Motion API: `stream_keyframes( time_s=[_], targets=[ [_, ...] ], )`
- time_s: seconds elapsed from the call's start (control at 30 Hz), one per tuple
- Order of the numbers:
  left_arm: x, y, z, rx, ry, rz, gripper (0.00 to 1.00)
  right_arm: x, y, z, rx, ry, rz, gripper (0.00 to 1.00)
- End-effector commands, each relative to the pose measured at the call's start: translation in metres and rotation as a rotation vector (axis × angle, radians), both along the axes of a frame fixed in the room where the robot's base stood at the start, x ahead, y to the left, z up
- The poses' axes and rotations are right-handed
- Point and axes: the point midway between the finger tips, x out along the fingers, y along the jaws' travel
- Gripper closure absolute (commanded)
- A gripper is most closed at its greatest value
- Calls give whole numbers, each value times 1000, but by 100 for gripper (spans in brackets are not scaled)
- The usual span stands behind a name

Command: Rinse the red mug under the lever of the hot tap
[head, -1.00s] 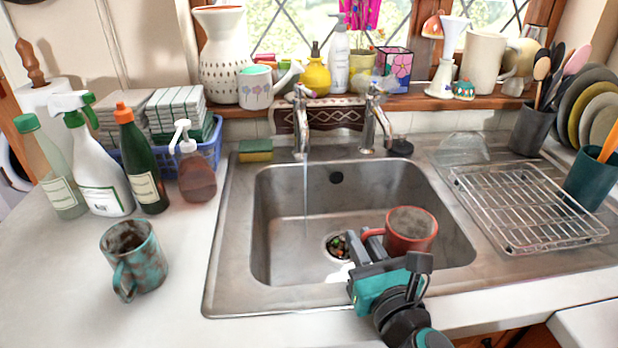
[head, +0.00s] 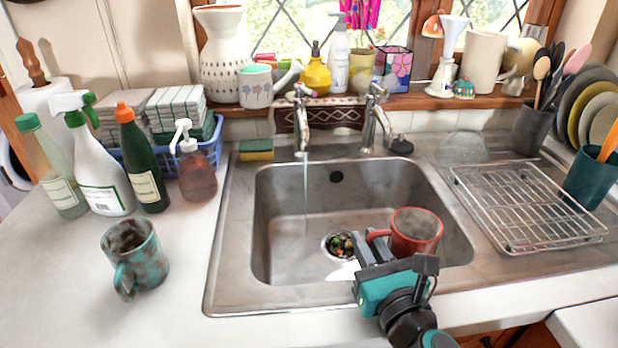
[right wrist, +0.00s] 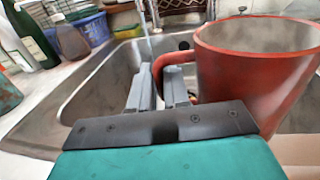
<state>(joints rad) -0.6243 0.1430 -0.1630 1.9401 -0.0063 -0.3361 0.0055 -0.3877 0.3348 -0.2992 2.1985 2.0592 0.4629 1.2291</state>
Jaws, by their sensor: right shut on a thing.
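The red mug (head: 416,240) is over the right front part of the sink. It looks upright, and its inside is greyish brown. My right gripper (head: 372,248) is shut on the mug's handle; the right wrist view shows the fingers (right wrist: 160,90) at the handle (right wrist: 161,66), left of the mug body (right wrist: 250,75). The left tap (head: 300,120) runs a thin stream of water (head: 305,195) into the sink, well left of the mug. The right tap (head: 374,120) shows no water. I cannot tell which tap is hot. My left gripper is not in view.
The sink basin (head: 285,220) has food scraps in its drain (head: 338,244). A teal mug (head: 134,258) stands on the left counter, with several bottles and a blue basket (head: 208,150) behind. A wire rack (head: 525,205) is on the right drainer. The sink's left half is free.

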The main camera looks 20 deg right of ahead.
Motion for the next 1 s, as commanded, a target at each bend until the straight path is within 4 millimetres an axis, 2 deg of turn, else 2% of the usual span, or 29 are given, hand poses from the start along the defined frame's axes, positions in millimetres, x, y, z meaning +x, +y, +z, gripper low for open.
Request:
stream_keyframes(
  time_s=[0.43, 1.0],
  targets=[
    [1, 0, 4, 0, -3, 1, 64, 5, 9, -5, 6, 10, 4, 100],
    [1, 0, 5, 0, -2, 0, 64, -3, -2, -5, 5, 11, 1, 100]
  ],
)
